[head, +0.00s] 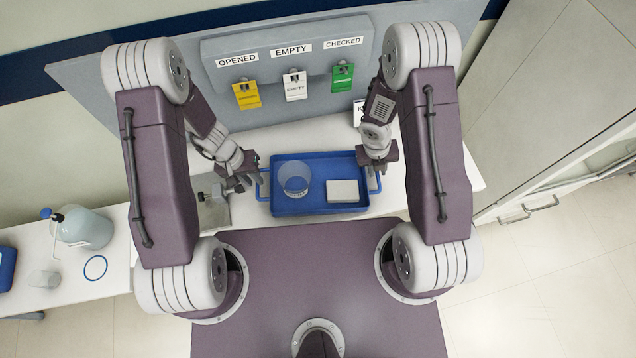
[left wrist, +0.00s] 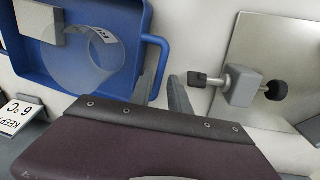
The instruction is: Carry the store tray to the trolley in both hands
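The blue store tray (head: 320,208) lies on the white bench with a handle at each end. It holds a clear round vessel (head: 293,179) and a pale block (head: 343,191). My left gripper (head: 250,180) is at the tray's left handle (head: 260,184). In the left wrist view its fingers (left wrist: 162,96) are apart, with the handle bar (left wrist: 161,66) between them. My right gripper (head: 377,172) is over the tray's right handle (head: 377,184); its fingers are too small and hidden to judge. No trolley is clearly identifiable.
A metal plate with a clamp-like fitting (left wrist: 242,86) lies left of the tray. A panel behind carries yellow (head: 246,95), white (head: 295,86) and green (head: 342,77) tags. A bottle (head: 86,229) stands on the left bench. Open floor (head: 560,280) shows at right.

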